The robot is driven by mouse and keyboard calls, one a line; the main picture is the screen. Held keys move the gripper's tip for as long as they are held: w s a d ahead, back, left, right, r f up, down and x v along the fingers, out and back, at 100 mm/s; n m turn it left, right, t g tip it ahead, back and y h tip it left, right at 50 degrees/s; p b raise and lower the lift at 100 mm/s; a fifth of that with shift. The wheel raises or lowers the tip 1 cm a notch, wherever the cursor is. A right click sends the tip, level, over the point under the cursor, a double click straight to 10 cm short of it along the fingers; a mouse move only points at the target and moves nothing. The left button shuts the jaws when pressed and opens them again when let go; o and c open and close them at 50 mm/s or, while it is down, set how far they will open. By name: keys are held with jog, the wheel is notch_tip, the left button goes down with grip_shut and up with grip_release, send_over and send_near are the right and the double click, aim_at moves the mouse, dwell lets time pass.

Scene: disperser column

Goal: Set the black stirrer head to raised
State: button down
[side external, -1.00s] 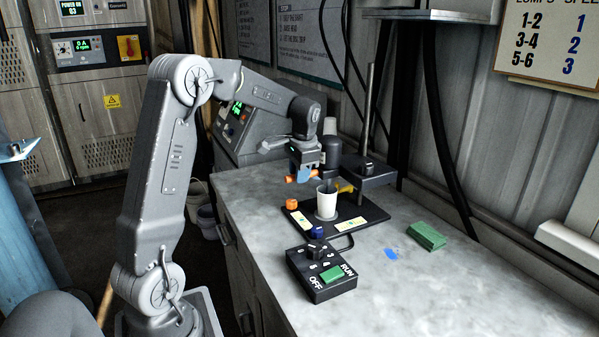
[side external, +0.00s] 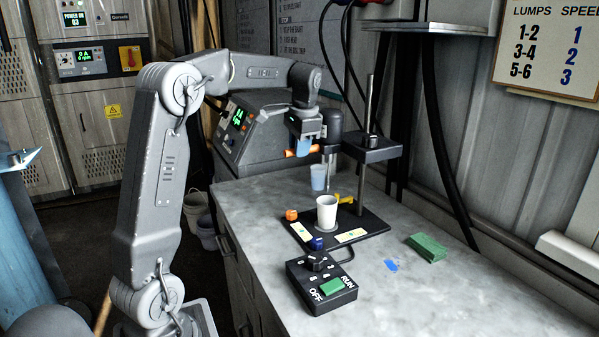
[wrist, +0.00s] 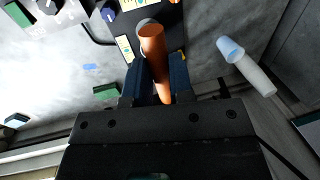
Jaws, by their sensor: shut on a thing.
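The black stirrer head (side external: 329,122) hangs from a black bracket (side external: 374,149) on the upright metal post (side external: 364,189), with clear space between it and the white cup (side external: 326,208) on the base plate. An orange handle (side external: 293,153) sticks out to the left of the head. My gripper (side external: 304,150) is shut on this handle. In the wrist view the orange handle (wrist: 153,45) runs between the two blue-padded fingers of my gripper (wrist: 159,78) and covers part of the cup and base behind it.
A black control box (side external: 321,284) with knob and green switch stands in front of the black base plate (side external: 370,226). An orange piece (side external: 291,215), a dark blue piece (side external: 317,243) and a yellow piece (side external: 344,199) are around the cup. A green block (side external: 427,247) lies on the right.

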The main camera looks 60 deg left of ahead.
notch_tip(320, 180, up, 4)
jog(key=shift+r, duration=0.25)
jog(key=c, duration=1.3)
grip_release()
jog(key=shift+o, duration=1.4)
jog(key=shift+f, duration=0.15)
notch_tip(320, 180, up, 14)
jog(key=d, duration=0.2)
jog(key=shift+d+f, duration=0.2)
jog(key=shift+d, duration=0.2)
